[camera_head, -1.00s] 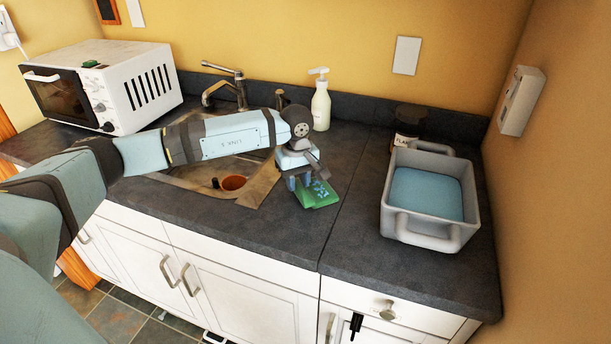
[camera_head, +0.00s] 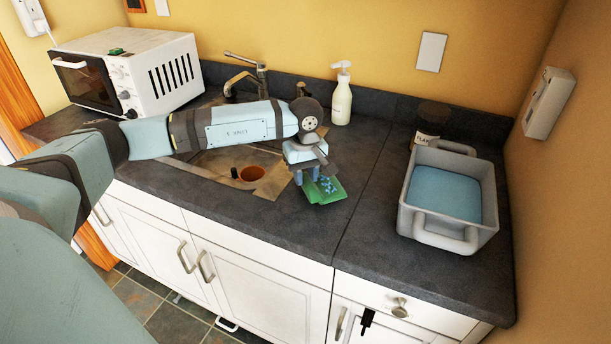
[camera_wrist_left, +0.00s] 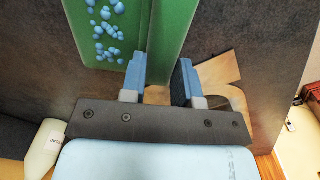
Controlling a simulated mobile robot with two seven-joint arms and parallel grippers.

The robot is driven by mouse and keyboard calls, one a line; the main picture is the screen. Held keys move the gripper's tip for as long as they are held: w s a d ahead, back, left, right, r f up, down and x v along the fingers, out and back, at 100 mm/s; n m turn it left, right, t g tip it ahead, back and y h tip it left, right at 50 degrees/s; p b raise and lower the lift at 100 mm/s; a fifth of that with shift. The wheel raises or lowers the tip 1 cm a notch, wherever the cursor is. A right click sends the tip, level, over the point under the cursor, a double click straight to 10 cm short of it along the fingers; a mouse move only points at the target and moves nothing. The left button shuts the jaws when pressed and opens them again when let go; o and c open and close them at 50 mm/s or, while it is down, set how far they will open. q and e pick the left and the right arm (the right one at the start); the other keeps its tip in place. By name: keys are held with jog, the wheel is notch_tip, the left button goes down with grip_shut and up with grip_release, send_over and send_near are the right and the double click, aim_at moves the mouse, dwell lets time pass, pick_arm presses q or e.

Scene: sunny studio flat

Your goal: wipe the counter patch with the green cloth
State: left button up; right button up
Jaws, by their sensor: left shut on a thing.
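The green cloth (camera_head: 329,195), with a blue bubble-like pattern, is at the counter's front part, just right of the sink. My left gripper (camera_head: 312,175) is shut on the cloth from above. In the left wrist view the cloth (camera_wrist_left: 178,25) extends past the fingertips (camera_wrist_left: 160,72). Whether it touches the counter (camera_head: 300,225) all over is hard to tell. No mark or stain shows on the counter, and the surface under the cloth is hidden. My right gripper is not in view.
The sink (camera_head: 215,170) with an orange-brown cup-like thing (camera_head: 252,173) is left of the cloth. A soap bottle (camera_head: 341,100) stands behind. A microwave (camera_head: 175,80) stands far left. Counter between cloth and tub is clear.

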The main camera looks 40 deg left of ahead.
pick_arm(q)
jog(key=shift+r+p, duration=1.4)
jog(key=shift+r, duration=1.55)
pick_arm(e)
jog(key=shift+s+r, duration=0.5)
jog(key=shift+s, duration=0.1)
